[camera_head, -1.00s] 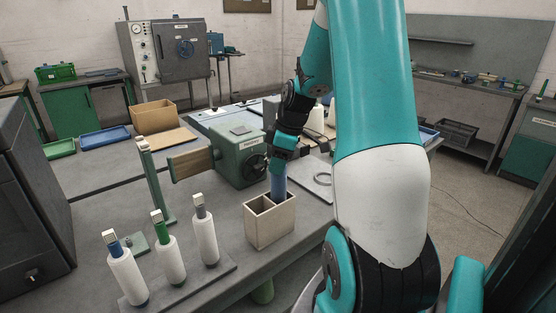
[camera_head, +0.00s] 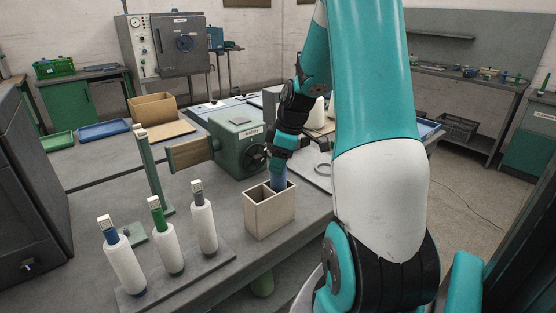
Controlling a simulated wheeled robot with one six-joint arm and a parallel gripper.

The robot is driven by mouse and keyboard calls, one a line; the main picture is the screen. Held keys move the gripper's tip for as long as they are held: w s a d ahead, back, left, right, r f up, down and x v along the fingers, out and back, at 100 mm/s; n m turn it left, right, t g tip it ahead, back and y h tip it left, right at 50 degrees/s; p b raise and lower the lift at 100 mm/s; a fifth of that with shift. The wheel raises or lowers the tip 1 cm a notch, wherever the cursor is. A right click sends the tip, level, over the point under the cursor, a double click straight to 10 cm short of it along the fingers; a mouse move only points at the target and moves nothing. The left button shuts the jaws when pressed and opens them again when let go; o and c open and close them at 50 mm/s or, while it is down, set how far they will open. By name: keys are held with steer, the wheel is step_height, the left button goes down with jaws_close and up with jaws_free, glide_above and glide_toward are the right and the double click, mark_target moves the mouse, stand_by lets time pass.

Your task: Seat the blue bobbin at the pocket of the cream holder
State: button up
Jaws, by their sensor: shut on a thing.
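The cream holder (camera_head: 270,216) is an open box standing on the grey table, with a divider between its pockets. The blue bobbin (camera_head: 279,183) is upright in the right-hand pocket, with its lower part hidden by the holder walls. My gripper (camera_head: 280,168) is just above the holder, shut on the bobbin's upper end. The fingers are small and partly hidden here. I cannot tell whether the bobbin touches the pocket floor.
Several white yarn cones (camera_head: 168,238) with coloured tubes stand on a grey tray in front on the left. A green post (camera_head: 152,172) and a green winder (camera_head: 237,146) stand behind them. My arm covers the right side.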

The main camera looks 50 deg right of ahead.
steer(key=shift+f+b, duration=0.55)
steer(key=shift+f, duration=0.25)
steer(key=o, duration=0.9)
steer(key=shift+r, duration=0.1)
steer(key=v, duration=1.7)
steer(key=shift+d+r, duration=0.1)
steer(key=shift+r, duration=0.05)
